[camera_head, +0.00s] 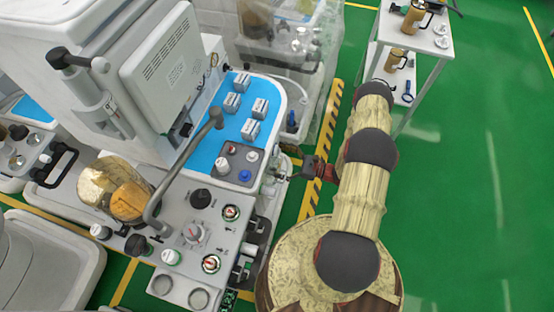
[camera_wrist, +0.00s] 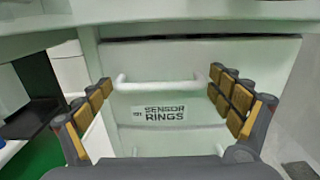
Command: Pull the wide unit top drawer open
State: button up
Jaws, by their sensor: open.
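In the wrist view a pale drawer front (camera_wrist: 200,55) faces me, with a label reading "SENSOR RINGS" and a dark gap along its top edge. A white bar handle (camera_wrist: 165,84) runs across it. My gripper (camera_wrist: 165,100) is open, with one padded finger at each side of the handle's span. Whether the fingers touch the handle cannot be told. In the head view my gripper (camera_head: 315,170) is beside the right side of the anaesthesia cart (camera_head: 285,95); the drawer front and handle are hidden there.
The cart's blue top (camera_head: 207,150) carries several small boxes and a grey tray (camera_head: 238,163). A white side table (camera_head: 425,40) with mugs stands at the upper right. The green floor (camera_head: 460,200) at the right is clear.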

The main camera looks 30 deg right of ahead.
jog(key=c, duration=0.3)
jog(key=shift+d, duration=0.1)
jog(key=c, duration=1.1)
